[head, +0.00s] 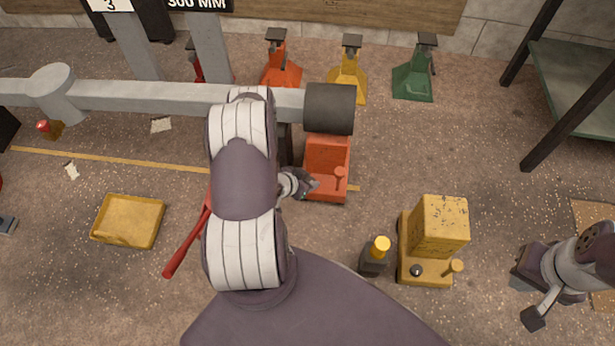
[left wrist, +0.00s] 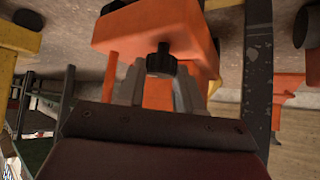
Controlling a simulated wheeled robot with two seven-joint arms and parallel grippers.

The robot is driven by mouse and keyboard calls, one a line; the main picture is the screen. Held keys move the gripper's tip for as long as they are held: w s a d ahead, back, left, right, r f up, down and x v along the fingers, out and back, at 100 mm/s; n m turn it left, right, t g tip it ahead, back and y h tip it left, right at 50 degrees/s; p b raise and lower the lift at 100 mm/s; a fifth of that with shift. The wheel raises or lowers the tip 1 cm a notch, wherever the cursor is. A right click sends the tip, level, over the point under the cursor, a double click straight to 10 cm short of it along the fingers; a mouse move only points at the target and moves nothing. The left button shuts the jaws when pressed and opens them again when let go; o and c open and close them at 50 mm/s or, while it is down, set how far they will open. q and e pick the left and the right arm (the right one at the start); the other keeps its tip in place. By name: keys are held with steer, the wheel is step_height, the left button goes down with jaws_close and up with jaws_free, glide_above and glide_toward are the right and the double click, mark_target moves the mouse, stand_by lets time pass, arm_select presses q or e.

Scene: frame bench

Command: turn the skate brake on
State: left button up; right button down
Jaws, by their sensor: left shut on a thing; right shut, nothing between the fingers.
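An orange-red skate (head: 325,153) stands on the floor under the dark end of a long grey pipe. A small orange lever with a round top (head: 340,173) stands on its front part. My left gripper (head: 312,184) is at the skate's left front edge, close to the lever. My right gripper (head: 534,316) is shut and empty, low over the floor at the right.
The grey pipe (head: 150,95) runs across behind my left arm. A yellow machine (head: 440,228) and a dark post with a yellow cap (head: 379,250) stand right of the skate. A yellow tray (head: 128,221) lies at left. Coloured stands line the back. A green-shelved rack (head: 575,85) stands at right.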

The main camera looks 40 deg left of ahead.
arm_select(q)
steer(key=shift+n+y+p, duration=0.5)
steer(key=shift+n+y, duration=0.4)
steer(key=shift+n, duration=0.2)
steer(key=o, duration=0.8)
steer(key=shift+c, duration=0.2)
steer(key=shift+d, duration=0.1)
steer(key=p+v, duration=0.7)
steer(key=v, duration=0.5)
steer(key=shift+s+r, duration=0.2)
steer(key=shift+s, duration=0.1)
